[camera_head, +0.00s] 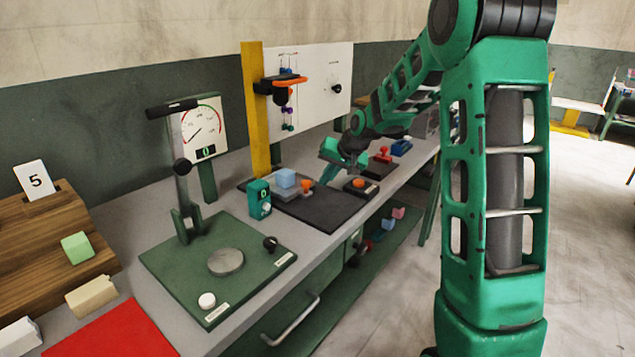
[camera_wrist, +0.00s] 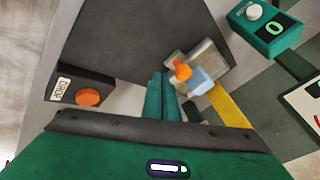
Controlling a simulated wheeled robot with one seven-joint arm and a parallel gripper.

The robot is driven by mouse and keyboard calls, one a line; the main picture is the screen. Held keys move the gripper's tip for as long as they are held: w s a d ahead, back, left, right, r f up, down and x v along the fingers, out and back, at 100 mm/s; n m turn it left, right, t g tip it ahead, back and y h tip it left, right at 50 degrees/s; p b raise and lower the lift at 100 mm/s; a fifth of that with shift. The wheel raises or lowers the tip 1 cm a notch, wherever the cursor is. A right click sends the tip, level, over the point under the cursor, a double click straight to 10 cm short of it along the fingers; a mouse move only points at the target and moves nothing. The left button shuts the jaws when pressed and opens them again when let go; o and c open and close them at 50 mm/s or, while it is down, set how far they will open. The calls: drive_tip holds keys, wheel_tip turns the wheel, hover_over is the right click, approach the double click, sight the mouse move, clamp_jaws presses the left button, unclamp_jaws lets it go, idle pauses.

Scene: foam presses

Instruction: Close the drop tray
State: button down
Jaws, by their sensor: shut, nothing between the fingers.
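The drop tray (camera_head: 293,194) is a grey metal plate at the base of the yellow column. It carries a light blue foam block (camera_head: 286,178) and an orange knob (camera_head: 306,185). In the wrist view the tray (camera_wrist: 208,52) shows with the orange knob (camera_wrist: 182,70) and the blue block (camera_wrist: 202,81) on it. My gripper (camera_head: 326,177) is just right of the tray in the head view. In the wrist view my gripper (camera_wrist: 160,78) shows its teal fingers together, empty, close beside the orange knob; I cannot tell whether they touch it.
A dark mat (camera_head: 335,212) lies in front of the tray. A box labelled DROP with an orange button (camera_wrist: 86,97) stands beside it, and a teal display box (camera_head: 259,198) stands left. The yellow column (camera_head: 256,110) rises behind. A green press (camera_head: 222,262) occupies the bench nearer by.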

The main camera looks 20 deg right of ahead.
drive_tip(key=d+v, duration=0.1)
drive_tip(key=v, duration=0.9)
drive_tip(key=shift+s, duration=0.35)
drive_tip(key=s+f+g, duration=0.3)
drive_tip(key=s, duration=1.7)
drive_tip(key=s+f+g+h, duration=0.1)
drive_tip(key=s+f+g, duration=0.2)
drive_tip(key=s, duration=1.7)
drive_tip(key=shift+s+a+g+h, duration=0.2)
drive_tip(key=shift+s+g+h, duration=0.1)
drive_tip(key=shift+g, duration=0.2)
drive_tip(key=shift+w+f, duration=0.3)
drive_tip(key=shift+w, duration=0.35)
